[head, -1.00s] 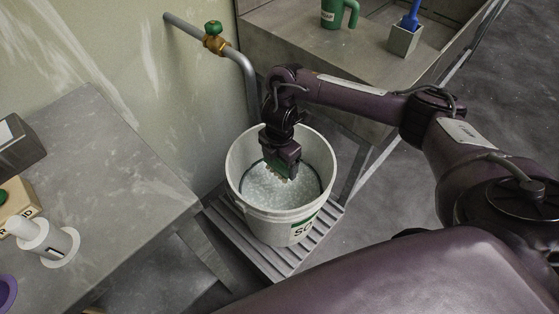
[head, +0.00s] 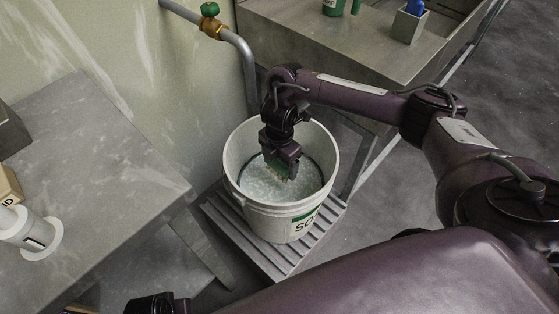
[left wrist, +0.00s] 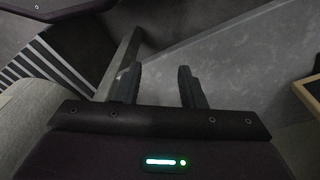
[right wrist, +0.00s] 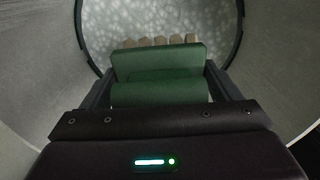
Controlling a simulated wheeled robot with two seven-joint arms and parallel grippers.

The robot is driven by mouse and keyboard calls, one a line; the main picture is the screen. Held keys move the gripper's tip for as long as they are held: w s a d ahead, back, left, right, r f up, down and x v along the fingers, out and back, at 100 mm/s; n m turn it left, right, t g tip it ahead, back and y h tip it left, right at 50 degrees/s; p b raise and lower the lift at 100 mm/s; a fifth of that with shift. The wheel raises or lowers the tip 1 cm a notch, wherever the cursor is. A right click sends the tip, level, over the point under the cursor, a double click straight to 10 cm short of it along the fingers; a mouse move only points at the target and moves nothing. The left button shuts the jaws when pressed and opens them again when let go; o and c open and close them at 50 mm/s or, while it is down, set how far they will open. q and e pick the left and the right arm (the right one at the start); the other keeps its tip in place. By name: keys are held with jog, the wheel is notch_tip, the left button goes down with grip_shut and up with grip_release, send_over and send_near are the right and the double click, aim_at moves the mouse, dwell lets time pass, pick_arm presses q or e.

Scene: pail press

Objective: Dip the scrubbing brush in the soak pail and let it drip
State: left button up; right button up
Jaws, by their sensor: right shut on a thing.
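The white soak pail (head: 313,212) stands on a slatted stand and holds pale, speckled liquid (head: 265,186). My right gripper (head: 284,163) points down inside the pail's rim. It is shut on the green scrubbing brush (right wrist: 160,75), whose tan bristle tufts (right wrist: 160,41) show in the right wrist view against the liquid. I cannot tell whether the bristle tips touch the liquid. My left gripper (left wrist: 160,88) shows in the left wrist view with its two fingers apart and nothing between them.
A grey table (head: 110,175) at left bears a white spool-like object (head: 36,232). A pipe with a green-handled valve (head: 211,22) runs along the wall behind the pail. A grey trough (head: 300,50) at the back bears a small holder (head: 408,25) with a blue item.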

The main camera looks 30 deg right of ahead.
pick_arm(q)
notch_tip(320, 180, up, 8)
jog(key=d+b, duration=0.2)
jog(key=b, duration=0.2)
pick_arm(e)
notch_tip(320, 180, down, 4)
notch_tip(320, 180, down, 3)
jog(key=b, duration=0.3)
jog(key=shift+f, duration=0.1)
pick_arm(q)
jog(key=w+d+r+m+t+h+b, duration=0.1)
jog(key=w+d+m+t+h+b, duration=0.1)
jog(key=w+d+t, duration=0.4)
jog(key=shift+w+d+r+h+b, duration=0.15)
jog(key=shift+d+r+h+b, duration=0.3)
jog(key=shift+d+h, duration=0.45)
pick_arm(e)
jog(key=shift+f, duration=1.2)
